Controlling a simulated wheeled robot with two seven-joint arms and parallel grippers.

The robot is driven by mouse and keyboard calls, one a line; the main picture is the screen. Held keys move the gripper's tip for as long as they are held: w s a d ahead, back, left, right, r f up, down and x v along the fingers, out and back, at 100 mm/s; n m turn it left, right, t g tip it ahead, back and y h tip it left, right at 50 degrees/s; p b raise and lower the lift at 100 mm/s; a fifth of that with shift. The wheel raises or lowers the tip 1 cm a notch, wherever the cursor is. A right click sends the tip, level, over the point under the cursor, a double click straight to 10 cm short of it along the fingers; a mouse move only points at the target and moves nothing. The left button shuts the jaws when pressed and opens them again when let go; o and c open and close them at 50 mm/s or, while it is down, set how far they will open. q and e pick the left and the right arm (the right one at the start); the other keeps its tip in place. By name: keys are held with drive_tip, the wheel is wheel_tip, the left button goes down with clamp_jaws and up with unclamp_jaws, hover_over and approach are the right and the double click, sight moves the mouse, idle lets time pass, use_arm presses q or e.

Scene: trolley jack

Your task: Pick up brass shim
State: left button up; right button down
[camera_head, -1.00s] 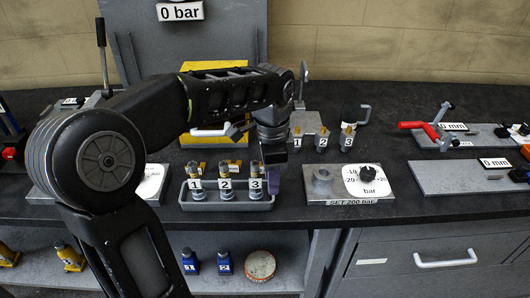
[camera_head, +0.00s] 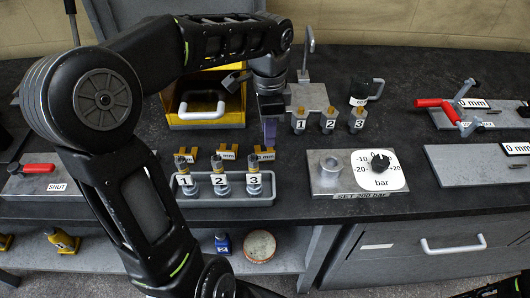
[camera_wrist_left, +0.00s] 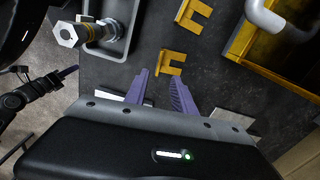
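Several brass shims lie in a row on the dark bench behind the grey cartridge tray: a left one (camera_head: 187,155), a middle one (camera_head: 228,152) and a right one (camera_head: 264,153). My left gripper (camera_head: 270,132) hangs just behind the right shim, fingers pointing down. In the left wrist view its purple fingers (camera_wrist_left: 162,88) are apart and empty. The nearest E-shaped shim (camera_wrist_left: 171,63) is just beyond the fingertips, and another shim (camera_wrist_left: 194,15) is farther off. My right gripper (camera_wrist_left: 68,73) shows small at the left edge; its opening is unclear.
The grey tray (camera_head: 222,201) holds numbered cartridges. A yellow bin (camera_head: 205,117) with a white handle stands behind. Numbered fittings (camera_head: 328,122) stand right of my left gripper. A gauge plate (camera_head: 355,185) lies front right. Bare bench lies between.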

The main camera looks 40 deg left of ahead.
sight(268, 152)
use_arm(q)
drive_tip(key=shift+f, duration=0.7)
drive_tip(key=shift+s+f+p, duration=0.2)
drive_tip(key=shift+f+p, duration=0.35)
drive_tip(key=shift+f, duration=2.1)
clamp_jaws()
